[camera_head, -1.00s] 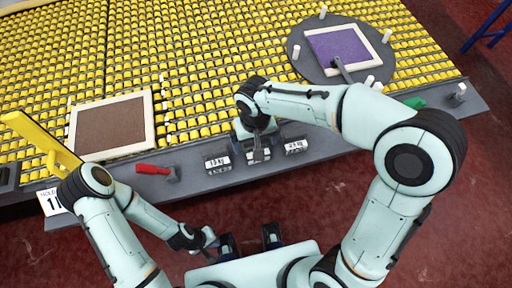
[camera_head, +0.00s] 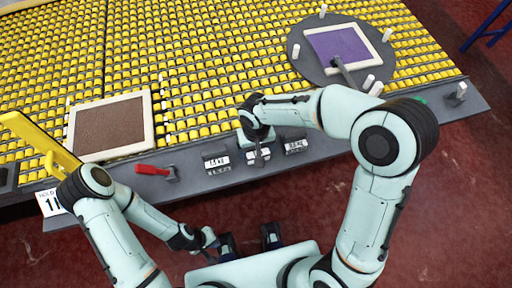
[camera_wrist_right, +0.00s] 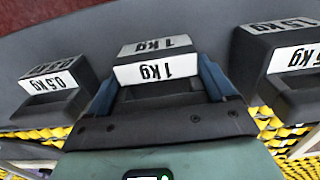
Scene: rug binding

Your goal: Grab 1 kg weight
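The 1 kg weight (camera_wrist_right: 155,72) is a dark block with white labels. In the right wrist view it sits between the two blue fingers of my right gripper (camera_wrist_right: 160,84). The fingers flank it closely on both sides; firm contact cannot be made out. In the head view the weight (camera_head: 258,156) stands in the middle of a row on the grey ledge, partly hidden by my right gripper (camera_head: 257,152), which points down over it. My left gripper (camera_head: 208,239) is low, near my base, away from the weights; its fingers are too small to read.
The 0.5 kg weight (camera_wrist_right: 55,85) and a larger weight (camera_wrist_right: 285,65) stand on either side.

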